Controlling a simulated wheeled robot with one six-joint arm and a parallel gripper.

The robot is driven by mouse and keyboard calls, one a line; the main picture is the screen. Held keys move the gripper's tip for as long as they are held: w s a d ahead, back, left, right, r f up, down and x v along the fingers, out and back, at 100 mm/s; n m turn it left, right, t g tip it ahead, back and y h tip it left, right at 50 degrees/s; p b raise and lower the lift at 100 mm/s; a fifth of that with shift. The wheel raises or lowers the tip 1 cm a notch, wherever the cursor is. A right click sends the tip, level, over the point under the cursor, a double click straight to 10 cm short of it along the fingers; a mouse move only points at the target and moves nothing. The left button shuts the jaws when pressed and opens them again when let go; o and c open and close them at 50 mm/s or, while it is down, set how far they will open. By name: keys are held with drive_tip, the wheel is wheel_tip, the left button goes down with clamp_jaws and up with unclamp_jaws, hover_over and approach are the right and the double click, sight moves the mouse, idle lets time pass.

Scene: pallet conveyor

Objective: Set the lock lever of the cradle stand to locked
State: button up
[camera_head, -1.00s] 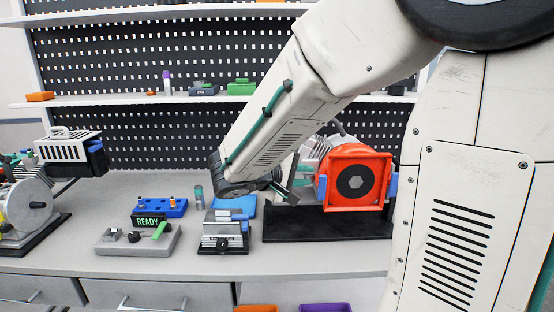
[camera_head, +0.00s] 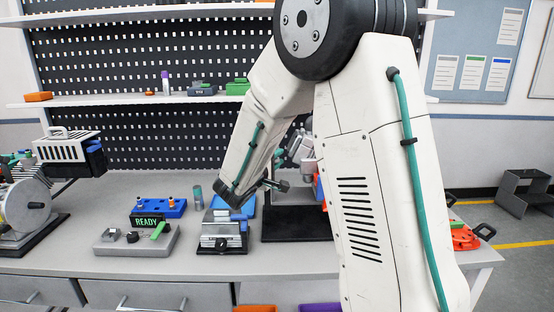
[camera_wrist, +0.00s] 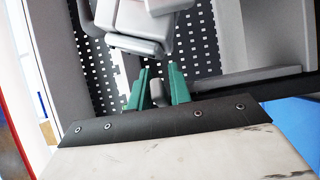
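The cradle stand shows in the head view as a black base (camera_head: 290,225) with grey parts (camera_head: 300,148) above it. A grey block-shaped part (camera_wrist: 130,30) is beyond the fingertips. I see nothing held.
A panel reading READY (camera_head: 148,221) with a green lever stands on the bench, left of a grey clamp-like fixture (camera_head: 220,240). A blue rack (camera_head: 160,207) is behind it. An orange part (camera_head: 463,237) lies at the right edge. Bare bench (camera_head: 90,200) shows at left.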

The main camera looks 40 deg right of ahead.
drive_tip(key=shift+w+d, duration=0.1)
drive_tip(key=shift+d, duration=0.05)
clamp_jaws()
drive_tip(key=m+g, duration=0.1)
drive_tip(key=g, duration=0.1)
drive_tip(key=a+m+g+h, duration=0.1)
drive_tip(key=m+g, duration=0.1)
drive_tip(key=g, duration=0.1)
drive_tip(key=a+m+g, duration=0.1)
drive_tip(key=m+g, duration=0.1)
drive_tip(key=g, duration=0.1)
drive_tip(key=shift+h, duration=0.4)
drive_tip(key=shift+w+a+m+g+y, duration=0.1)
drive_tip(key=shift+a+m+g+y, duration=0.2)
drive_tip(key=shift+m+g, duration=0.8)
drive_tip(key=shift+w+a+m+g+y, duration=0.1)
drive_tip(key=shift+a+m+g+y, duration=0.2)
drive_tip(key=shift+m+g, duration=0.8)
drive_tip(key=shift+a+m+g+y, duration=0.25)
drive_tip(key=shift+m+g, duration=0.25)
drive_tip(key=shift+g, duration=1.1)
